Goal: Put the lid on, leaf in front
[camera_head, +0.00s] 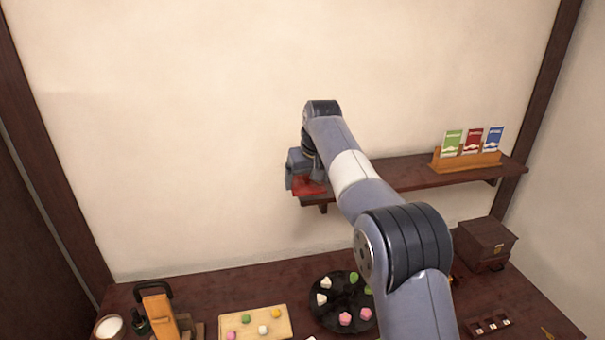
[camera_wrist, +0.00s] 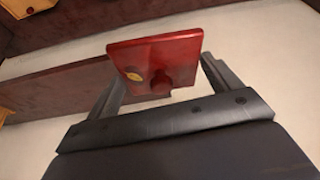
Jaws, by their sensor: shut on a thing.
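The lid (camera_wrist: 182,50) is a flat square red lacquered piece with a round red knob and a yellow leaf mark (camera_wrist: 133,76) on the left part of its face. My gripper (camera_wrist: 162,84) is shut on it, with one finger on each side in the wrist view. In the head view the red lid (camera_head: 309,187) shows under my gripper (camera_head: 305,178), in the air by the left end of the wall shelf. I cannot tell whether it touches the shelf. I cannot make out which container the lid belongs to; my arm hides part of the table.
The wall shelf (camera_head: 410,179) carries a wooden holder (camera_head: 466,160) with coloured packets. On the table (camera_head: 215,286) below are a board (camera_head: 254,327) and a dark round plate (camera_head: 330,310) with sweets, an orange wooden stand (camera_head: 160,312), and a dark box (camera_head: 485,242) at right.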

